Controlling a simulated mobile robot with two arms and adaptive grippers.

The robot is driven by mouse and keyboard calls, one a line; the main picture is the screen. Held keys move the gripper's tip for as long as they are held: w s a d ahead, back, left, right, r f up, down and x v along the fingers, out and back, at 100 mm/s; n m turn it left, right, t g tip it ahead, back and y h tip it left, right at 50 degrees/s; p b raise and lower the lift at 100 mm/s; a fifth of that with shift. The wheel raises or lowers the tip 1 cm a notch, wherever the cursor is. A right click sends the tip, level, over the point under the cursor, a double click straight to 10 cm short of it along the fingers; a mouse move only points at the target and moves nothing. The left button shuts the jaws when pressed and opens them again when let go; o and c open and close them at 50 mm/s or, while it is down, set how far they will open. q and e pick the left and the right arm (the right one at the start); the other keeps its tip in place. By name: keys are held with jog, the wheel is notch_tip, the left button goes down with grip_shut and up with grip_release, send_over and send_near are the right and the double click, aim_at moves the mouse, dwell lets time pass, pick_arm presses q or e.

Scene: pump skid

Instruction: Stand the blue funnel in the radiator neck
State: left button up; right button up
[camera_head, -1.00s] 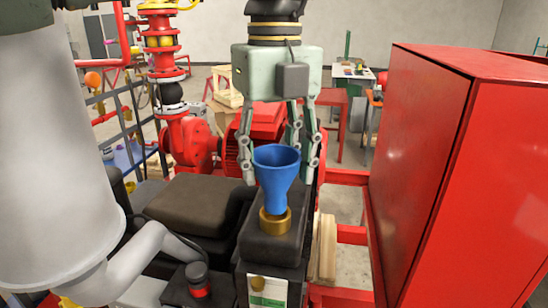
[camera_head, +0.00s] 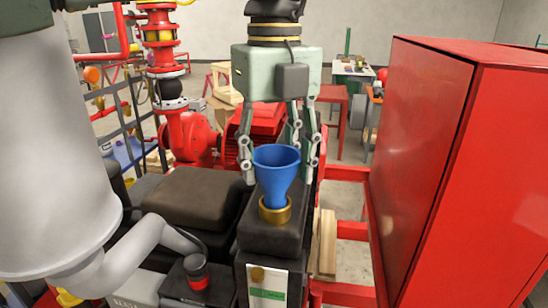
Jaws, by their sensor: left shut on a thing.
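The blue funnel (camera_head: 277,172) is upright, wide mouth up, in the middle of the head view. Its narrow end goes down into the brass radiator neck (camera_head: 275,213), whose rim hides the tip. The neck stands on top of a black radiator tank (camera_head: 270,238). My left gripper (camera_head: 278,176) points straight down from above and is shut on the funnel, with fingers on either side of its cone. I cannot tell whether the funnel rests on the neck. My right gripper is not in view.
A tall red cabinet (camera_head: 425,165) fills the right side. A red pump and motor (camera_head: 255,125) stand behind the radiator. A dark padded cover (camera_head: 190,200) lies to the left. A wooden block (camera_head: 327,243) is beside the radiator on the right.

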pick_arm(q)
jog(key=shift+f, duration=0.2)
jog(key=o, duration=1.4)
jog(key=shift+c, duration=0.2)
notch_tip(320, 180, up, 10)
jog(key=shift+w+r, duration=0.1)
jog(key=shift+r, duration=0.95)
